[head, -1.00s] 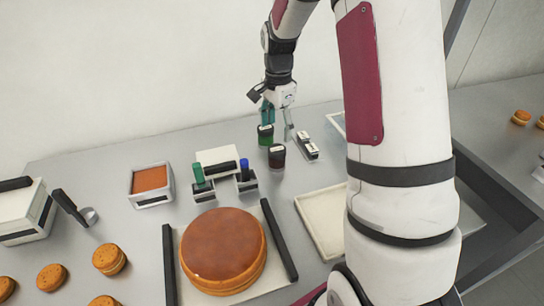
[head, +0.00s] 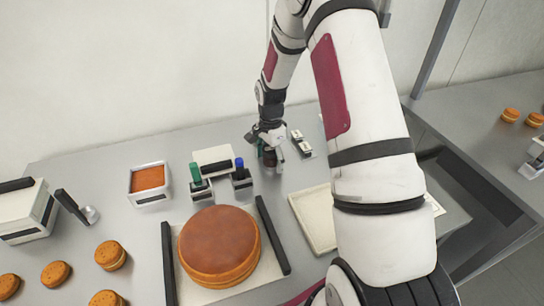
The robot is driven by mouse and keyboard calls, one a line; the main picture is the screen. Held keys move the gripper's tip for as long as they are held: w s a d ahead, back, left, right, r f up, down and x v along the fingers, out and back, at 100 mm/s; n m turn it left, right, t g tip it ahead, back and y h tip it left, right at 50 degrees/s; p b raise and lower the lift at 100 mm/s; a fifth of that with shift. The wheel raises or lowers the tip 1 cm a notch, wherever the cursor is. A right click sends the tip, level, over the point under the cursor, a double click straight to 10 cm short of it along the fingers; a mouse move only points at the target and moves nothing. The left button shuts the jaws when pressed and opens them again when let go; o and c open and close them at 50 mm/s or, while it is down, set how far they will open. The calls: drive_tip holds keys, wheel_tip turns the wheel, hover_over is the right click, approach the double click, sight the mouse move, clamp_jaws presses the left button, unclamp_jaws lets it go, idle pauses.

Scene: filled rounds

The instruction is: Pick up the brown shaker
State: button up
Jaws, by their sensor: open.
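The brown shaker (head: 270,158) stands upright on the grey counter, right of the two small holders. My gripper (head: 270,150) is lowered over it from behind and above, with its fingers around the shaker's upper part. The gripper is open; whether a finger touches the shaker cannot be told. The shaker's top is mostly hidden by the gripper. The green shaker that stood behind it is hidden or hard to tell from the greenish finger.
Close by on the left are a green-topped bottle (head: 196,173) and a blue-topped bottle (head: 239,164) in holders. A small black-and-white rack (head: 301,143) lies to the right. A large round cake (head: 220,245) and an empty pale tray (head: 312,218) lie in front.

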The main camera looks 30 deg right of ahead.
drive_tip(key=shift+f, duration=0.1)
drive_tip(key=shift+c, duration=0.3)
drive_tip(key=c, duration=1.2)
drive_tip(key=shift+c, duration=0.2)
